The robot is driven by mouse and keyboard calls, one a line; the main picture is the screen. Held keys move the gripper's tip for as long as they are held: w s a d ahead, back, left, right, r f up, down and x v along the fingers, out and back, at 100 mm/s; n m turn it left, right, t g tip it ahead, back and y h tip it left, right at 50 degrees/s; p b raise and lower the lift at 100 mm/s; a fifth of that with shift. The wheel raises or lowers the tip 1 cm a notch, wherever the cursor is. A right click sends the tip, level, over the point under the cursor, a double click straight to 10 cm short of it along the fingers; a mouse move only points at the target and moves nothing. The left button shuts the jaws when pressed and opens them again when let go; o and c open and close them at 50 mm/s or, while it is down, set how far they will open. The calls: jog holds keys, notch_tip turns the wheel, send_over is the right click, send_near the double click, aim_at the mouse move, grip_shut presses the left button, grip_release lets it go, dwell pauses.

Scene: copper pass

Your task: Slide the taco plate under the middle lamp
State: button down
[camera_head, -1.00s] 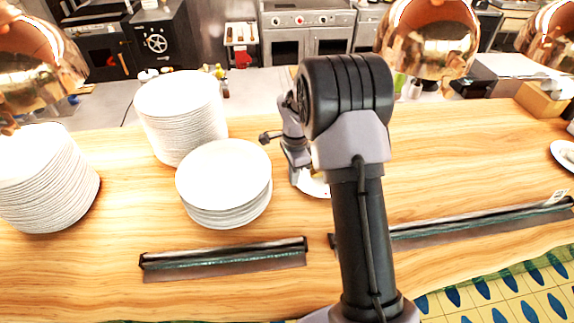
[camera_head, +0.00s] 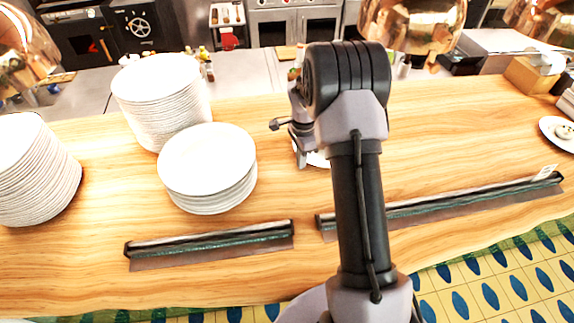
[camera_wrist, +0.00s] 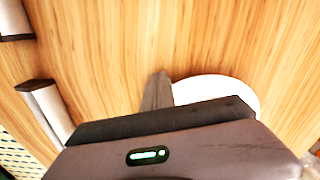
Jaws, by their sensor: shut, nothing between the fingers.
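A white plate (camera_head: 318,160) lies on the wooden counter, mostly hidden behind my arm in the head view. In the wrist view, the white plate (camera_wrist: 215,87) shows beyond my gripper's body, and what it holds is hidden. My gripper (camera_head: 301,160) is shut and empty, low at the plate's left side. In the wrist view, the finger (camera_wrist: 158,90) stands beside the plate's left edge; whether they touch is unclear. The middle copper lamp (camera_head: 425,25) hangs over the counter's back, right of my arm. Copper lamps also hang at left (camera_head: 25,55) and right (camera_head: 540,18).
Plate stacks stand left of my gripper: a low one (camera_head: 207,165), a tall one (camera_head: 160,100) and another (camera_head: 35,175). Dark rails (camera_head: 210,243) and (camera_head: 440,203) lie along the front. A plate with food (camera_head: 560,133) sits far right.

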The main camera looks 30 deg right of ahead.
jog(key=d, duration=1.2)
jog(key=shift+s+p, duration=0.3)
jog(key=shift+s, duration=0.05)
jog(key=shift+w+a, duration=0.1)
jog(key=shift+a, duration=0.35)
jog(key=shift+d, duration=0.1)
notch_tip(320, 180, up, 18)
jog(key=p, duration=0.2)
jog(key=shift+f+p, duration=0.25)
jog(key=shift+p, duration=0.15)
